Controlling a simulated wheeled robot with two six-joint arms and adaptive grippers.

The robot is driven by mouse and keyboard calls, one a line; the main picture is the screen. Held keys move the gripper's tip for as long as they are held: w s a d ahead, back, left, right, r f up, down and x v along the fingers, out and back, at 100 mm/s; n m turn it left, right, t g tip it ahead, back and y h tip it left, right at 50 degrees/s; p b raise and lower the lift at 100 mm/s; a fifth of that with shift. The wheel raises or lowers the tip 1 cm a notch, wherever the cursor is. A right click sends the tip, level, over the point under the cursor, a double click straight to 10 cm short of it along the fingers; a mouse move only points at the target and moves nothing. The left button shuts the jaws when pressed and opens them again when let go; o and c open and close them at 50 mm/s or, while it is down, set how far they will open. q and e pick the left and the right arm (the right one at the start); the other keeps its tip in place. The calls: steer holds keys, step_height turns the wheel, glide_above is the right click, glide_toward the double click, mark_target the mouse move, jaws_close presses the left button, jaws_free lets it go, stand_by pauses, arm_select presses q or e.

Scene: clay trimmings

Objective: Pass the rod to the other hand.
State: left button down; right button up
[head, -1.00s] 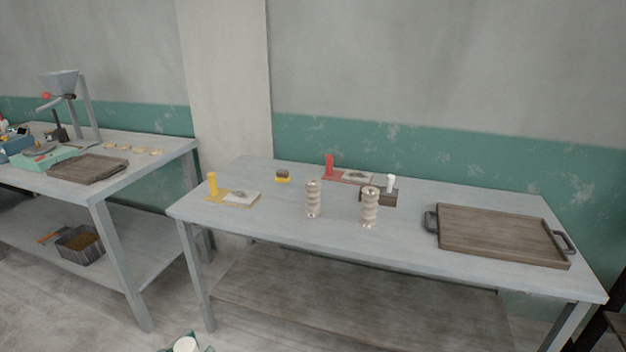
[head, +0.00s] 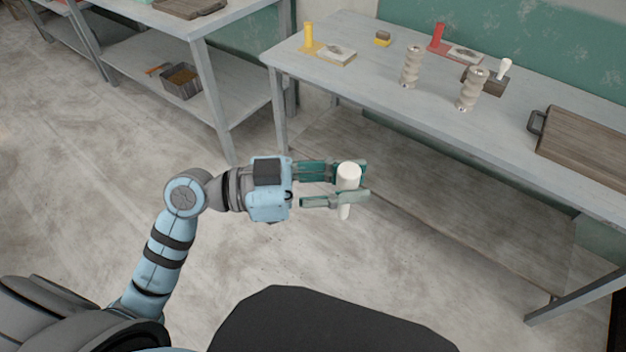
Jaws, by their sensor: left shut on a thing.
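A short white rod (head: 347,178) stands roughly upright between the fingertips of my left gripper (head: 350,184). The gripper is shut on it, with the rod's thick top above the fingers and a narrower end showing below them. The gripper holds it out over open floor, in front of the table and apart from it. My right gripper is not in view.
The grey table (head: 400,107) stands ahead to the right. On it are two ribbed pale cylinders (head: 411,67), a yellow-handled board (head: 335,54), a red-handled board (head: 465,54), a dark block (head: 484,80) and a wooden tray (head: 590,140). The floor around my left arm is clear.

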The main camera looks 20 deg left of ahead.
arm_select(q)
steer(key=shift+w+d+m+g, duration=0.15)
steer(key=shift+d+m+g, duration=0.15)
steer(key=shift+d+g, duration=0.15)
steer(key=shift+w+d+f+m+g, duration=0.1)
steer(key=shift+w+f+m+g, duration=0.4)
steer(key=shift+m+g, duration=1.35)
steer(key=shift+w+f+m+g, duration=0.15)
steer(key=shift+f+m+g, duration=0.8)
steer(key=shift+g, duration=1.7)
steer(key=shift+w+d+f+m+g, duration=0.1)
steer(key=shift+w+f+m+g, duration=0.3)
steer(key=shift+m+g, duration=1.55)
steer(key=shift+s+f+n+g, duration=0.1)
steer(key=shift+s+n+g, duration=0.05)
steer(key=shift+n+g, duration=0.2)
